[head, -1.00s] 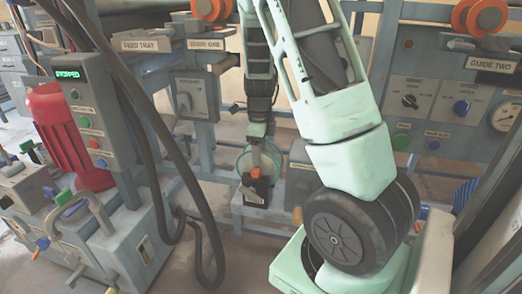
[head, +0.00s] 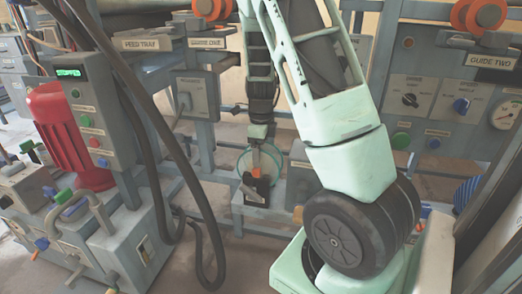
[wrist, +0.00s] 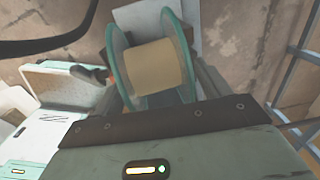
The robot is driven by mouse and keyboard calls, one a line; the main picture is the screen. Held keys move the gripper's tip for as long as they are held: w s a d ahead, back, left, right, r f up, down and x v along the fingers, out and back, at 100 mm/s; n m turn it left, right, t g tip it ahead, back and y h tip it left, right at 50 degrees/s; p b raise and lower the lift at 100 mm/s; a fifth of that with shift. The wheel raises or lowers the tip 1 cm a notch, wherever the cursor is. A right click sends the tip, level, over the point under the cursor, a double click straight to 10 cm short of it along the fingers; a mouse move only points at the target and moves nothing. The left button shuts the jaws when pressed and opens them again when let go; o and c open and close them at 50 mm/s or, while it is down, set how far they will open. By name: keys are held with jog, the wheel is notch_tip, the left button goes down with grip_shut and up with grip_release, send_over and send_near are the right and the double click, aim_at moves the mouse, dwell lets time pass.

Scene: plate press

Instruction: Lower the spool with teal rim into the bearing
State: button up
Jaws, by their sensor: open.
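The spool with teal rim (wrist: 153,72) shows in the wrist view with two teal flanges and a tan core, just beyond the dark front edge of my gripper's body. In the head view, its thin teal rim (head: 279,164) shows low at the centre, partly behind my gripper (head: 258,182). My gripper points down at the spool and is open. It is close to the spool; whether the fingers still touch it is unclear. The bearing is not clearly visible; my gripper and the spool cover that area, above a low grey base.
A grey control box (head: 88,105) and a red motor (head: 66,135) stand at left. Dark hoses (head: 200,200) hang left of my arm. A panel marked GUIDE TWO (head: 492,62) is at right. Frame posts stand beside the spool.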

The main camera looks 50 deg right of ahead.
jog(key=r+p, duration=0.2)
jog(key=r, duration=0.1)
jog(key=r+p, duration=0.2)
jog(key=r, duration=0.2)
jog(key=shift+s+a+p, duration=0.15)
jog(key=shift+a+p, duration=0.05)
jog(key=shift+p, duration=0.15)
jog(key=shift+d+r, duration=0.1)
jog(key=shift+r, duration=0.1)
